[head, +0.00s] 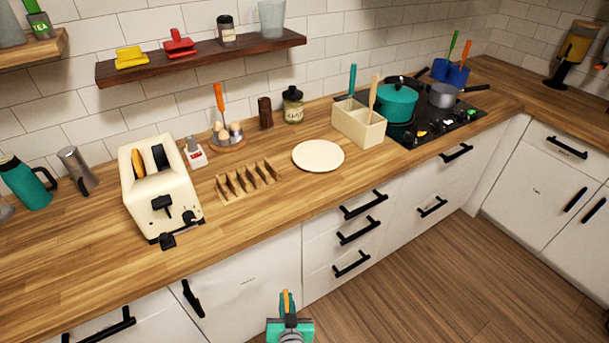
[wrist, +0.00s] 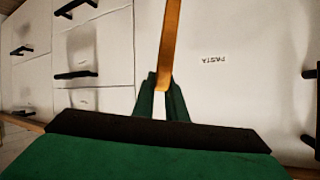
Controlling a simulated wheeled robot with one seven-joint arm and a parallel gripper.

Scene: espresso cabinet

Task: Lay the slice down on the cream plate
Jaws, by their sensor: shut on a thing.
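The cream plate (head: 318,155) lies flat and empty on the wooden counter, between the toast rack and the cream two-part box. My gripper (head: 289,311) is low in front of the white cabinet fronts, below the counter edge and well short of the plate. It is shut on an orange-brown slice (head: 286,300), seen edge-on and upright. In the wrist view the slice (wrist: 170,45) rises from between the green fingers (wrist: 161,100); its lower end is between them. The plate is not in the wrist view.
A cream toaster (head: 160,185) with a brown slice in a slot stands left of the wooden rack (head: 246,182). The box with utensils (head: 359,126) stands right of the plate. Drawer handles (head: 357,232) stick out below. Counter in front of the plate is clear.

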